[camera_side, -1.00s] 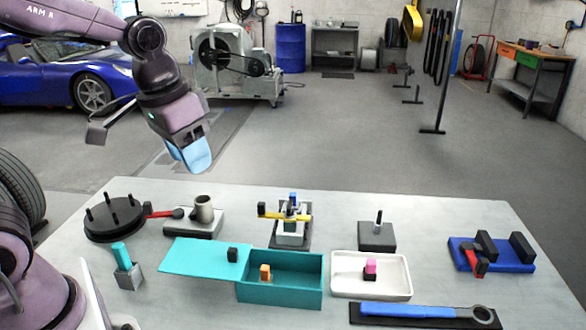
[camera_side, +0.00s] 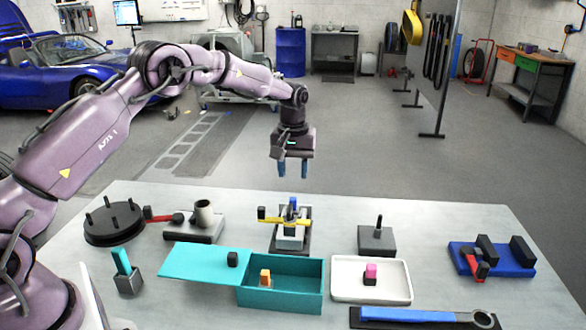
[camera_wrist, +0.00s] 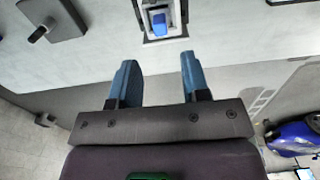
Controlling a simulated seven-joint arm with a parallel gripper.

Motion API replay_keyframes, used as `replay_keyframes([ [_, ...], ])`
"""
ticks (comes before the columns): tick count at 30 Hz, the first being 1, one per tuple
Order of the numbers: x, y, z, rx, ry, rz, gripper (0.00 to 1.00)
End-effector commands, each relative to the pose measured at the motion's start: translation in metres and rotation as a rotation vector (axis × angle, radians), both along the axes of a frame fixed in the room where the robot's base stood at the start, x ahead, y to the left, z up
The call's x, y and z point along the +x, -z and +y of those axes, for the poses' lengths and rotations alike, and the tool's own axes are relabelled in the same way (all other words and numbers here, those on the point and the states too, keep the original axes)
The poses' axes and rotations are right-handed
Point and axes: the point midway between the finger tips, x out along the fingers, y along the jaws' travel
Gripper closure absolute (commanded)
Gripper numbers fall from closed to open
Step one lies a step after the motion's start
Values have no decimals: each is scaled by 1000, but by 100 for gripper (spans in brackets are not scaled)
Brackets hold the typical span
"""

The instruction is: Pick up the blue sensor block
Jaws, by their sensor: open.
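The small blue sensor block (camera_side: 293,202) stands in the fixture (camera_side: 278,245) at the back middle of the table, behind a yellow bar (camera_side: 285,221). In the wrist view the block (camera_wrist: 159,22) sits inside the fixture's frame, beyond the fingertips and roughly midway between them. My gripper (camera_side: 292,172) points down above the block, apart from it. In the wrist view my gripper (camera_wrist: 158,70) has its two blue fingers spread with nothing between them.
A black block with a peg (camera_side: 377,237) stands right of the fixture. A metal cup on a plate (camera_side: 194,227) is to the left. An open teal box (camera_side: 280,295) and a white tray (camera_side: 372,295) lie in front.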

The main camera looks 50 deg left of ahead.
Motion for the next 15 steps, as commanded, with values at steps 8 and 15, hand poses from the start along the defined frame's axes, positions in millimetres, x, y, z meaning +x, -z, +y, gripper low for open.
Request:
replay_keyframes([
  [8, -1, 22, -1, -1, -8, 6, 57],
  [15, -1, 51, 0, -1, -8, 6, 57],
])
